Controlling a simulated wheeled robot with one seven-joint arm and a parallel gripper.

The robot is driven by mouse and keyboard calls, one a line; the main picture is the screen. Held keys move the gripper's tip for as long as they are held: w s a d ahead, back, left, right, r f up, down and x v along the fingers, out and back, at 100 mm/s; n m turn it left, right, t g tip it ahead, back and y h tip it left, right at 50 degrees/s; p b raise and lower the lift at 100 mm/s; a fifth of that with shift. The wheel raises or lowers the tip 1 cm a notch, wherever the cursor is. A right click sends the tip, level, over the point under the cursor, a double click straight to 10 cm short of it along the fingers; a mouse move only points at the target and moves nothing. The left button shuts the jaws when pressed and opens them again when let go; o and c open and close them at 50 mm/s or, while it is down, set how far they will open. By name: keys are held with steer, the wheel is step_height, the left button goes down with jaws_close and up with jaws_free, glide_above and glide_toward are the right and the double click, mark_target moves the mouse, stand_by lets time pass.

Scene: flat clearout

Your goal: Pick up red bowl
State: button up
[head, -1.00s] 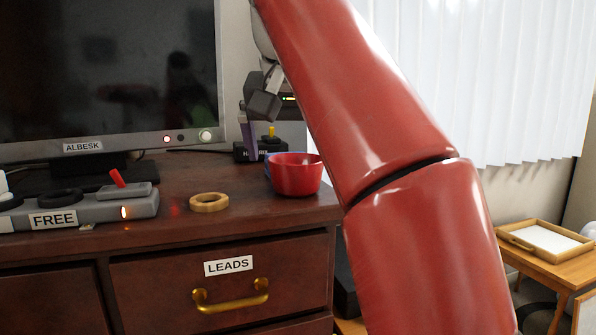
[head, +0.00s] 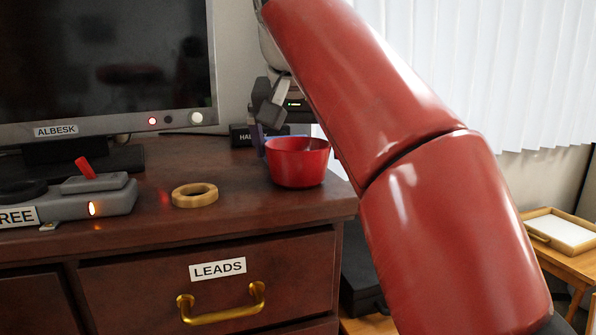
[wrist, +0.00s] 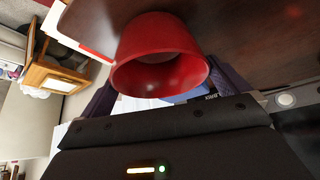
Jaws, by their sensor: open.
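The red bowl (head: 298,166) stands upright on the brown dresser top near its right end. In the wrist view the red bowl (wrist: 158,40) fills the upper middle, its rim facing the camera. My gripper (head: 263,140) is at the bowl's far left side in the head view, partly hidden by the bowl and my arm. In the wrist view my gripper (wrist: 168,90) is open, with one dark purple finger on each side of the bowl's rim. I cannot tell whether either finger touches it.
A blue thing (wrist: 185,96) shows just behind the bowl, mostly hidden. A tan ring (head: 194,195) and a grey box with a red switch (head: 95,190) lie left of the bowl. A monitor (head: 100,65) stands behind. The dresser edge is close at the right.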

steer(key=shift+x, duration=1.15)
steer(key=c, duration=0.9)
steer(key=shift+r, duration=0.2)
